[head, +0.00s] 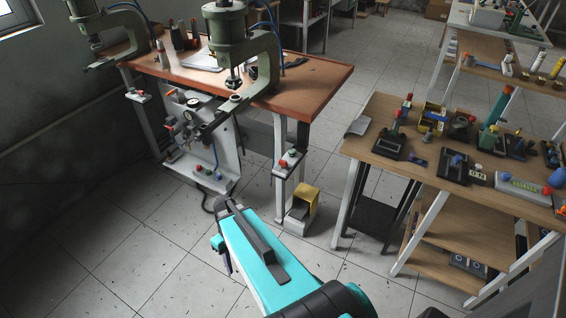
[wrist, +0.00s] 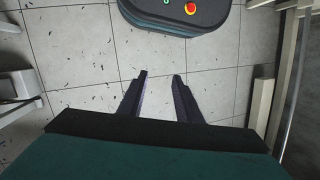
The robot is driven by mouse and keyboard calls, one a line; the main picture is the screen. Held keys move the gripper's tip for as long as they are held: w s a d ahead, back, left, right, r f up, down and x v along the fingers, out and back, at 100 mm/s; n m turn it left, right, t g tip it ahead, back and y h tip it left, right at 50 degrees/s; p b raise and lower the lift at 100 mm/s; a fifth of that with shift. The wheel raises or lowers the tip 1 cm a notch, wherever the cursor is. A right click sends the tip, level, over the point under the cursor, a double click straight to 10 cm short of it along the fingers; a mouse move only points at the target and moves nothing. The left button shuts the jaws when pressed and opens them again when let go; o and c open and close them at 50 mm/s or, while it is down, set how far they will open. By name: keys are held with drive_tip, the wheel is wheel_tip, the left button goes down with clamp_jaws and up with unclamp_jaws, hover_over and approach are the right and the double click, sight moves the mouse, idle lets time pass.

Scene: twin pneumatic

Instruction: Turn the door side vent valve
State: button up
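Under the workbench with the presses, a pneumatic panel (head: 226,150) carries a round gauge (head: 192,102), hoses and small fittings, some with red knobs. The vent valve is too small to single out among these fittings. My turquoise arm reaches in from the bottom of the head view, in front of the bench. My gripper (wrist: 160,78) points at the tiled floor in the wrist view. Its two dark fingers are apart with nothing between them. The panel is not recognisable in the wrist view.
Two green presses (head: 227,30) stand on the brown workbench (head: 315,82). A yellow pedal box (head: 304,198) sits by its right leg. A wooden table (head: 380,112) with tools stands at the right. The floor (head: 110,235) at the left front is clear. My base shows in the wrist view.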

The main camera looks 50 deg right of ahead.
drive_tip(key=w+d+r+t, duration=0.2)
drive_tip(key=w+d+r, duration=0.45)
drive_tip(key=d, duration=0.25)
drive_tip(key=n+t+h+b, duration=0.1)
drive_tip(key=n+t+b, duration=0.15)
drive_tip(key=t, duration=0.25)
approach(284, 162)
drive_tip(key=a+v, duration=0.1)
drive_tip(key=v, duration=0.5)
drive_tip(key=shift+d+f, duration=0.2)
drive_tip(key=shift+d, duration=0.2)
drive_tip(key=shift+w+f, duration=0.1)
drive_tip(key=shift+f, duration=0.05)
drive_tip(key=shift+p+x, duration=0.95)
drive_tip(key=shift+x, duration=5.8)
drive_tip(key=shift+w, duration=0.1)
drive_tip(key=shift+c, duration=0.2)
